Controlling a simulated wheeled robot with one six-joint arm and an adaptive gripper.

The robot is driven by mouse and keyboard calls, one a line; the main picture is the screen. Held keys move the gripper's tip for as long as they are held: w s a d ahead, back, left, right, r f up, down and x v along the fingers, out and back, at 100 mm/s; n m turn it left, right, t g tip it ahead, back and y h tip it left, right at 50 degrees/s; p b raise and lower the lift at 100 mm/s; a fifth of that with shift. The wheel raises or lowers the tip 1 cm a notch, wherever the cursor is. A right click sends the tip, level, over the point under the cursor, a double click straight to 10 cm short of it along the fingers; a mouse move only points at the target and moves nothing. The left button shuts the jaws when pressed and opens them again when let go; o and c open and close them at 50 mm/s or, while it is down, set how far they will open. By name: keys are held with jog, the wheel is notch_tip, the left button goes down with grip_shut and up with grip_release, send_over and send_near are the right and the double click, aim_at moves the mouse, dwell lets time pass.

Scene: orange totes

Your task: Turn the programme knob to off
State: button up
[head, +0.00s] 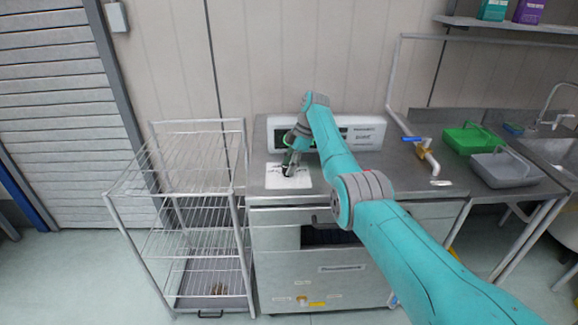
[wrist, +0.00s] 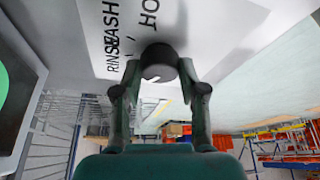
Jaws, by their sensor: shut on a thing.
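The programme knob (wrist: 159,62) is a dark round knob on a white panel with black lettering, parts of which read "RINSE" and "HOT". In the wrist view my gripper (wrist: 160,82) has its two fingers on either side of the knob, shut on it. In the head view my gripper (head: 290,168) reaches down to the white panel (head: 303,178) on top of the steel unit, and the knob is hidden there by the gripper. Which mark the knob points at cannot be told.
A white box with a display (head: 367,133) stands behind the panel. A wire rack (head: 185,165) stands at the left. At the right are a tap with a blue handle (head: 422,141), a green tray (head: 470,138) and a grey tray (head: 505,169) beside a sink.

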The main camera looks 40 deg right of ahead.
jog(key=shift+f+n, duration=0.1)
jog(key=shift+n, duration=0.4)
dwell(0.3)
jog(key=o, duration=1.1)
jog(key=shift+o, duration=0.2)
jog(key=v, duration=0.7)
jog(key=shift+r, duration=0.25)
jog(key=shift+d, duration=0.2)
